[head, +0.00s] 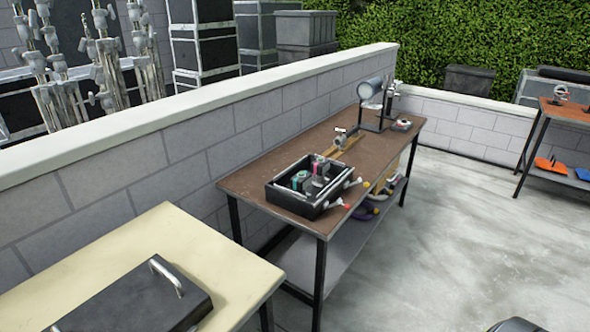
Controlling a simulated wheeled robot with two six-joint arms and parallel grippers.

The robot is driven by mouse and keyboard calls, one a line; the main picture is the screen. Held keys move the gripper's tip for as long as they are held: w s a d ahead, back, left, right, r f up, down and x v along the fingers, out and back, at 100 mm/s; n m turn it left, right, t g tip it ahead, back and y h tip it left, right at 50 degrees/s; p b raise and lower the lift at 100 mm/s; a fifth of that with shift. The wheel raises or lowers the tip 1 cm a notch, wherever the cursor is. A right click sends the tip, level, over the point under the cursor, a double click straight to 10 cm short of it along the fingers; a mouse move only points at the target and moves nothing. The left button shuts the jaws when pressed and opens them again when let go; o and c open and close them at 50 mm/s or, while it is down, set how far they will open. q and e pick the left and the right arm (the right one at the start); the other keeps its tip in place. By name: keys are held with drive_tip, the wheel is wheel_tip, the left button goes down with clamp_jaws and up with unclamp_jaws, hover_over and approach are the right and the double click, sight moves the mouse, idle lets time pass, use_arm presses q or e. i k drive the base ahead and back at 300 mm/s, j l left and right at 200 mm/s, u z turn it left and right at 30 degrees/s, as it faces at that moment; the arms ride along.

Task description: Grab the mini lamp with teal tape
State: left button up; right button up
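A black open tray (289,200) sits on the near end of a brown work table (248,178). Small items stand crowded inside it, with bits of teal (297,181) and pink (316,169) showing. The teal bit may be the tape on a mini lamp, but it is too small to tell. Rods with coloured ends stick out over the tray's right side. Neither of my grippers is in view.
A low block wall (120,179) runs behind the table. A cream table (206,239) with a black case (135,300) is at the near left.

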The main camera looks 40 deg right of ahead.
sight(300, 184)
drive_tip(key=z, duration=1.25)
